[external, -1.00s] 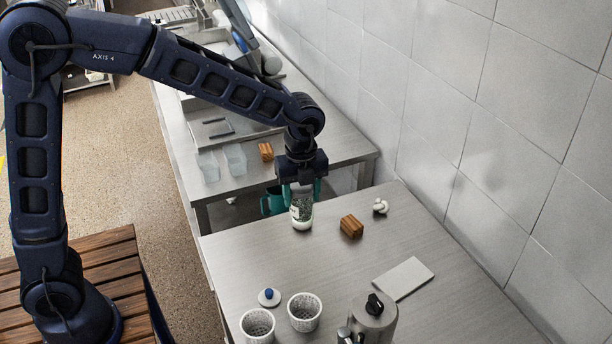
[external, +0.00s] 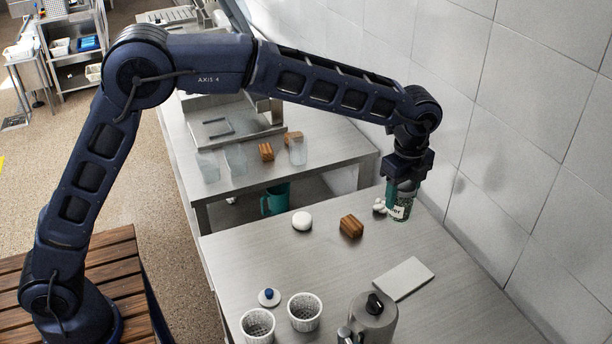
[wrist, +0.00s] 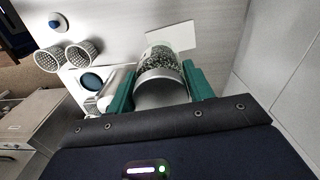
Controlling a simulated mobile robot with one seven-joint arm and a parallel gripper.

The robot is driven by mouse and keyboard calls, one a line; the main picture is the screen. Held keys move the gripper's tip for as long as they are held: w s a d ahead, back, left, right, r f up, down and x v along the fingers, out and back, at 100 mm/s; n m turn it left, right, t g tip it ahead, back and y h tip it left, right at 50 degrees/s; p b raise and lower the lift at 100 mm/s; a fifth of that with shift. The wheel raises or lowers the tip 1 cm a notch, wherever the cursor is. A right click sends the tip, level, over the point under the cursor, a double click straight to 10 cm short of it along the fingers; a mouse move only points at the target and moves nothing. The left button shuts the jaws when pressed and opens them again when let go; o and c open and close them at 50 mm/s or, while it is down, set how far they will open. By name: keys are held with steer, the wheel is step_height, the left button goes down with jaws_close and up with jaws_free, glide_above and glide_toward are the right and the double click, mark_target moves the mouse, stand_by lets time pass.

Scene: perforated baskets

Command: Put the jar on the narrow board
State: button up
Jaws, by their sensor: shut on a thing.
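The jar (external: 400,211) has a light label and dark speckled contents. It is upright in my gripper (external: 403,188), whose green fingers are on either side of it, near the wall side of the steel table. Whether its base touches the table I cannot tell. In the wrist view the jar (wrist: 160,66) is between the fingers, with its metal lid towards the camera. A flat white rectangular board (external: 403,279) lies on the table, nearer the camera than the jar and apart from it. The board (wrist: 183,37) also shows beyond the jar in the wrist view.
A wooden block (external: 351,226) and a small white knobbly item (external: 379,206) are left of the jar. A white round item (external: 301,221) lies further left. Two perforated cups (external: 304,312), a blue-knobbed lid (external: 269,297) and a metal pot (external: 371,318) stand at the front. The board's top is clear.

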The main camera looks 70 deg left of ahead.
steer(key=w+d, duration=0.3)
glide_above(404, 277)
steer(key=shift+n, duration=0.3)
step_height(404, 277, down, 20)
steer(key=shift+f, duration=0.1)
steer(key=shift+f, duration=0.1)
steer(key=o, duration=1.1)
